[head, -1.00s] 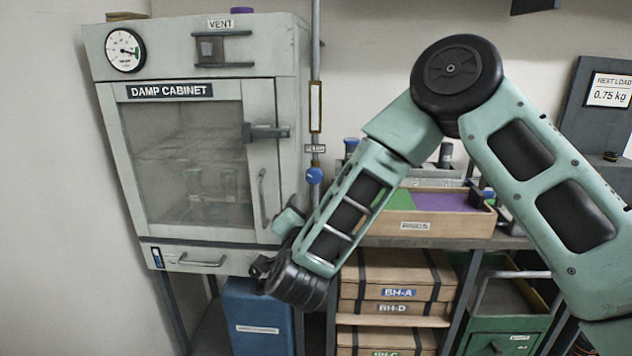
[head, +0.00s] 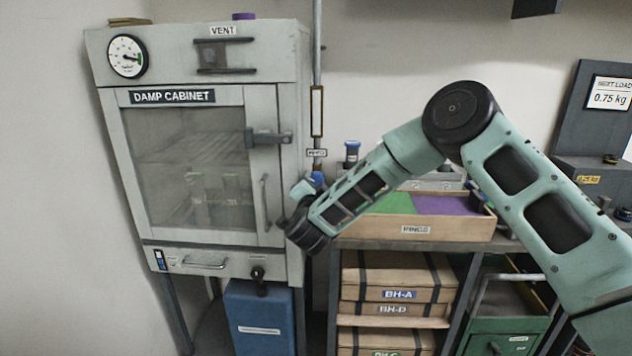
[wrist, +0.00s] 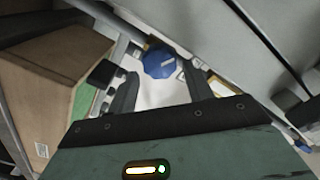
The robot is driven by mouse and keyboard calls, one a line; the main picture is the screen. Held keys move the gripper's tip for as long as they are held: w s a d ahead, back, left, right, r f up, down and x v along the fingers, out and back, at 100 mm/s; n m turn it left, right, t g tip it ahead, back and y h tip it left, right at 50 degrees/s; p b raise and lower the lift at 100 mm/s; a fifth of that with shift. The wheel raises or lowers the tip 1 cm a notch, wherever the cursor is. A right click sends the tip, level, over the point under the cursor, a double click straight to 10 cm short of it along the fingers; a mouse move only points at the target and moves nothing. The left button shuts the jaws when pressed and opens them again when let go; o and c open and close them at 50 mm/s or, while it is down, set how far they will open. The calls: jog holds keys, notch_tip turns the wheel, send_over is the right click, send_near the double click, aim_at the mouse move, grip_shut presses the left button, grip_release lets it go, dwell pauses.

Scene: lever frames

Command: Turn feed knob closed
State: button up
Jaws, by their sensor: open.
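The feed knob is a blue knob (head: 317,178) on the vertical pipe right of the damp cabinet, below a small tag. In the head view it is partly hidden by my wrist. My gripper (wrist: 163,76) is open, with one dark finger to each side and the knob just beyond the gap between the tips. I see no clear contact. In the head view the fingers are hidden behind my wrist.
The damp cabinet (head: 272,113), with its door handle (head: 265,203), stands close left of my wrist. A black knob (head: 258,273) sits at its lower front. A wooden rings tray (head: 450,230) lies on the bench to the right. The pipe (head: 317,60) runs up the wall.

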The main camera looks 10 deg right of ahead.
jog(key=shift+x, duration=1)
jog(key=c, duration=0.7)
